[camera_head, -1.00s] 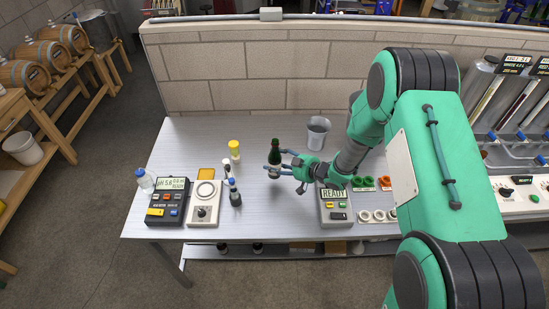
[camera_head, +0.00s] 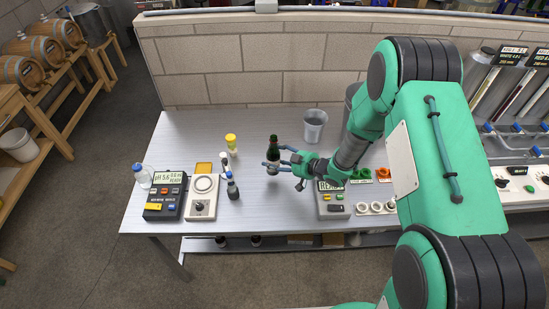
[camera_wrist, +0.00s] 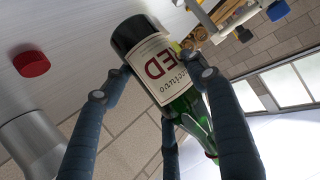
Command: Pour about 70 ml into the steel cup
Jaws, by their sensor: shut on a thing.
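A dark green bottle with a pale label reading RED (camera_wrist: 158,72) is in my gripper (camera_head: 272,165). The fingers are closed around it; in the wrist view they press on both sides of the label. The bottle also shows in the head view (camera_head: 266,143), close to upright, its neck free. A grey steel cup (camera_head: 314,126) stands on the table behind and right of the bottle, apart from it. A grey metal cylinder at the lower left of the wrist view (camera_wrist: 30,138) may be this cup. The liquid levels are hidden.
A pH meter (camera_head: 165,196), a white balance (camera_head: 203,197), a dark small bottle (camera_head: 232,187) and a yellow-capped jar (camera_head: 231,144) stand left. A boxed device with a display (camera_head: 333,205) is at the right front. A red disc (camera_wrist: 31,63) shows in the wrist view.

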